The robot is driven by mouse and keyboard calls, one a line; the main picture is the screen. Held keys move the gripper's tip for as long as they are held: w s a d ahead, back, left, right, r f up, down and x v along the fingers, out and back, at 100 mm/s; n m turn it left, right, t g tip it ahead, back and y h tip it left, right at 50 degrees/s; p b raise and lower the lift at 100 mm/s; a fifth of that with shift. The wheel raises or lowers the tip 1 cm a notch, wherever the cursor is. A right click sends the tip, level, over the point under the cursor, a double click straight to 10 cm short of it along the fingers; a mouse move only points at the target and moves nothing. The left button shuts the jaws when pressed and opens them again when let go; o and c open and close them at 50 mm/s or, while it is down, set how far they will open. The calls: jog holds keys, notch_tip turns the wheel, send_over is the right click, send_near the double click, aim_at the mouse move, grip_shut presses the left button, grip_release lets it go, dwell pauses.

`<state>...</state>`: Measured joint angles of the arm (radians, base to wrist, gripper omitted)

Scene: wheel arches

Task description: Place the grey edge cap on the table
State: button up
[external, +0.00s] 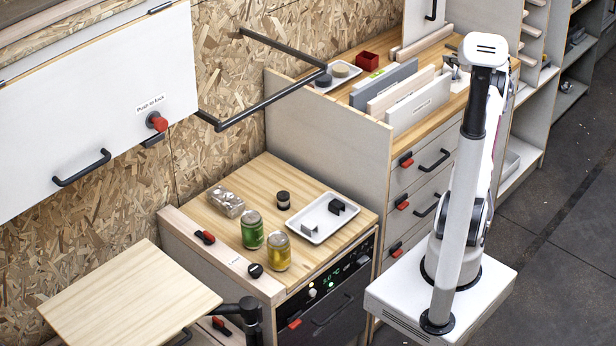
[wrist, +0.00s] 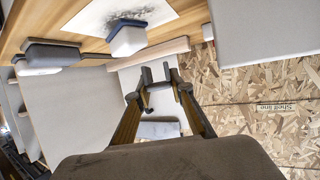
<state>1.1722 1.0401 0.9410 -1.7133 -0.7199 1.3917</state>
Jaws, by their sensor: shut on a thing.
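In the wrist view my gripper (wrist: 161,92) is shut on a small dark grey piece (wrist: 148,77), which I take to be the grey edge cap; its fingers hide part of it. In the external view my gripper (external: 454,72) is small and partly behind my arm, above the wooden counter, and the held piece cannot be made out there. A light wooden table top (external: 130,300) stands at the lower left, bare and well away from my gripper.
Several upright panels (external: 418,105) stand on the counter near my gripper. A red box (external: 367,61) and a white tray (external: 348,66) with round pieces lie behind. The lower worktop holds jars (external: 252,230) and a tray (external: 312,222) with a black angular piece (external: 336,207). A dark rail (external: 270,101) juts from the wall.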

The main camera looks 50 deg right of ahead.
jog(key=shift+f, duration=2.5)
jog(key=shift+f, duration=0.15)
jog(key=shift+f, duration=1.75)
jog(key=shift+f, duration=0.1)
jog(key=o, duration=0.9)
jog(key=shift+c, duration=0.2)
jog(key=shift+r, duration=0.2)
jog(key=shift+s+a, duration=0.1)
jog(key=shift+s, duration=0.1)
jog(key=v, duration=1.1)
jog(key=shift+s+a, duration=0.15)
jog(key=shift+s, duration=0.05)
